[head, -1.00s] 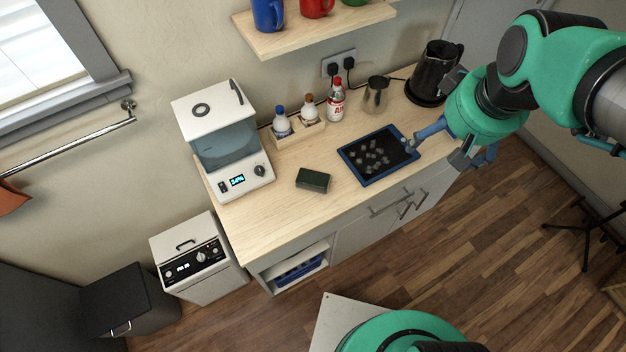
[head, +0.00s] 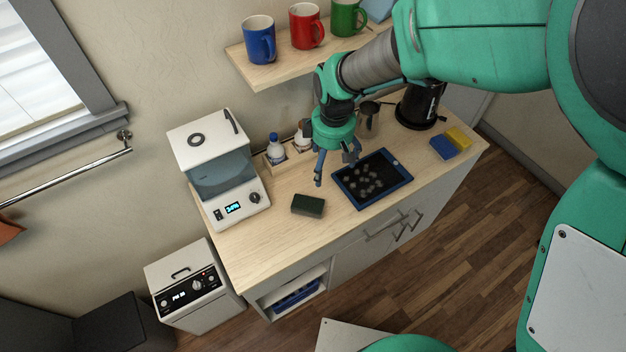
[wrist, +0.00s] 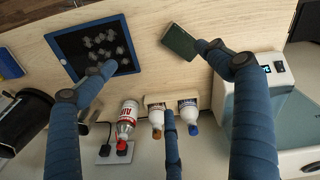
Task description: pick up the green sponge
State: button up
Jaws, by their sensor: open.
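The dark green sponge (head: 308,205) lies on the wooden counter (head: 262,241), between the white appliance and the dark tray. It also shows in the wrist view (wrist: 180,41), near the tip of one blue finger. My gripper (head: 334,172) is open and empty above the counter, behind and to the right of the sponge. In the wrist view its blue fingers (wrist: 155,66) are spread wide. I see no contact with the sponge in the head view.
A blue-rimmed tray (head: 344,193) with several grey pieces lies right of the sponge. A white appliance (head: 220,165) stands left. Bottles (head: 275,147) stand at the back. A black kettle (head: 420,104) and blue and yellow blocks (head: 444,147) are farther right. A shelf with mugs (head: 262,67) hangs above.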

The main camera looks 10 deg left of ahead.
aim_at(307, 200)
jog(key=a+f+n, duration=0.2)
jog(key=a+f, duration=0.4)
jog(key=f, duration=0.1)
jog(key=shift+s+n+g, duration=0.3)
jog(key=shift+s, duration=0.05)
jog(key=shift+f, duration=0.15)
jog(key=shift+f+b, duration=0.45)
jog(key=shift+f, duration=3.8)
jog(key=shift+s+f+b, duration=0.15)
jog(key=shift+f+b, duration=0.35)
jog(key=shift+f, duration=2.1)
jog(key=c, duration=1.2)
